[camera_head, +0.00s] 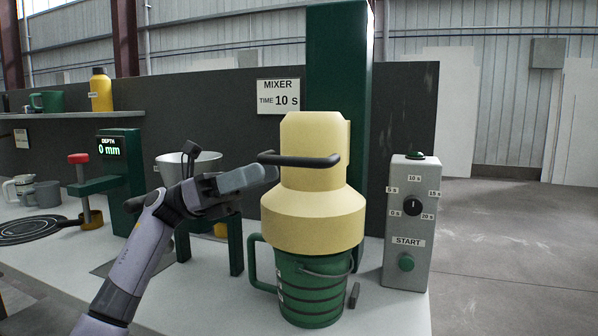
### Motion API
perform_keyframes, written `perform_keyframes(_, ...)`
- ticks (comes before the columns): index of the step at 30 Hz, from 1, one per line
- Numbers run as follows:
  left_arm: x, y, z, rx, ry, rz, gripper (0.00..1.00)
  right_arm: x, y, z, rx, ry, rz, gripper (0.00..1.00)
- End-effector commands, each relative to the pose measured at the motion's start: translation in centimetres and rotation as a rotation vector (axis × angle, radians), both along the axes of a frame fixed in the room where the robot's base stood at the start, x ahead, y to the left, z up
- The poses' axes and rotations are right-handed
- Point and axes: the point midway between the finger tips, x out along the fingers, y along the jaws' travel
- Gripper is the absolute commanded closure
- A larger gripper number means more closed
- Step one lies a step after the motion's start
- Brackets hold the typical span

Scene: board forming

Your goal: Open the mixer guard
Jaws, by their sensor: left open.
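The mixer guard (312,210) is a cream stepped cover with a black bar handle (300,160) across its front. It stands over a green ribbed container (308,292), in front of a green column (338,70). The guard's lower rim sits at the container's top, so the inside is hidden. My left gripper (262,176) is open, just left of the guard and slightly below the handle's left end. Its fingers point right and look nearly in line, one behind the other. I cannot tell whether they touch the handle. My right gripper is out of view.
A grey control box (410,235) with a dial and green START button stands right of the mixer. Bare table lies in front of the container.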

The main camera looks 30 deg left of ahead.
Motion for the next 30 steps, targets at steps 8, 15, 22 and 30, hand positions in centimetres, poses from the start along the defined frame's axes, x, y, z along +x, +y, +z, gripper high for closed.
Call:
perform_keyframes(8,1.2,-3.8,1.9,-0.003,-0.001,-0.004,0.58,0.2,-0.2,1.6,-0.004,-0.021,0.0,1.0)
perform_keyframes(15,1.8,-5.7,2.5,-0.003,0.0,-0.002,0.58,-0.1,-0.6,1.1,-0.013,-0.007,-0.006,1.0)
perform_keyframes(22,1.9,-5.8,2.5,-0.003,0.002,-0.002,0.58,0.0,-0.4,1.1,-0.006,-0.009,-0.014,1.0)
perform_keyframes(30,1.9,-5.8,2.5,-0.003,0.002,-0.002,1.0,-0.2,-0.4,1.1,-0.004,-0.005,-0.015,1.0)
